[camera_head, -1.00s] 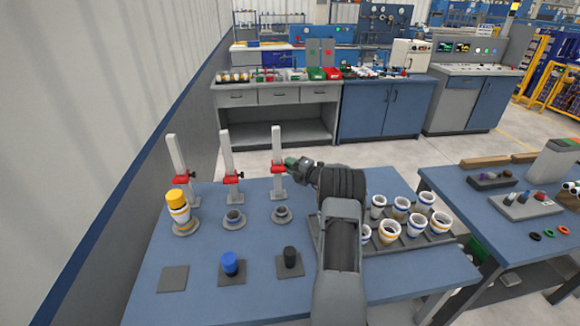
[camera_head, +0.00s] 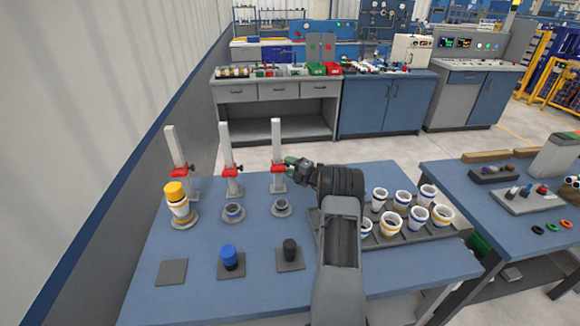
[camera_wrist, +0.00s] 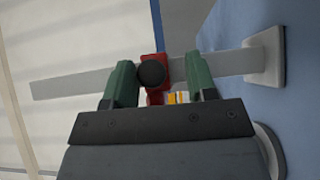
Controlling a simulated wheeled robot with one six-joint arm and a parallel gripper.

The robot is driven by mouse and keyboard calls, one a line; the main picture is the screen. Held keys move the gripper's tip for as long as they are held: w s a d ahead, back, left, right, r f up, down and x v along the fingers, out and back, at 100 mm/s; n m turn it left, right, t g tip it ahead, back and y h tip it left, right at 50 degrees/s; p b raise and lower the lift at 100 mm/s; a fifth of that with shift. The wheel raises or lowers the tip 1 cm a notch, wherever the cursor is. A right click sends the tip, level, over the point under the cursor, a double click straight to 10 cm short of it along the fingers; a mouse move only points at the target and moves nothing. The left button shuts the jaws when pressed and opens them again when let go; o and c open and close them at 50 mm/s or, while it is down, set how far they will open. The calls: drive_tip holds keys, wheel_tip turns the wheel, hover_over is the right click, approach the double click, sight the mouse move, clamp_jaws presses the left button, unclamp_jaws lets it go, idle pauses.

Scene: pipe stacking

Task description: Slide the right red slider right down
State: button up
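The right red slider (camera_head: 278,168) sits on the rightmost upright white post (camera_head: 276,135), about level with the other two sliders. My gripper (camera_head: 288,163) is at its right side, its green fingers reaching towards it. In the wrist view the post lies sideways, with its base plate (camera_wrist: 265,56) at the right. There the red slider (camera_wrist: 162,62) and its round black knob (camera_wrist: 152,74) lie between the two green fingers (camera_wrist: 160,66). The fingers are apart. The left finger is close to the slider, and a gap shows on the right; contact cannot be told.
Two more posts carry the middle slider (camera_head: 232,171) and left slider (camera_head: 179,172). Blue (camera_head: 229,257) and black (camera_head: 290,250) pieces stand nearer. A tray of white rings (camera_head: 445,238) is right of my arm.

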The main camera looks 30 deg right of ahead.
drive_tip(key=shift+r, duration=0.2)
drive_tip(key=s+r, duration=0.1)
drive_tip(key=r, duration=0.2)
drive_tip(key=s+a+r, duration=0.1)
drive_tip(key=s+r, duration=0.1)
drive_tip(key=r, duration=0.1)
drive_tip(key=s+a+r, duration=0.1)
drive_tip(key=r, duration=0.2)
drive_tip(key=shift+s, duration=0.2)
drive_tip(key=s+a+r, duration=0.3)
drive_tip(key=s+a, duration=0.1)
drive_tip(key=s, duration=0.4)
drive_tip(key=shift+r+b, duration=0.4)
drive_tip(key=shift+b, duration=0.05)
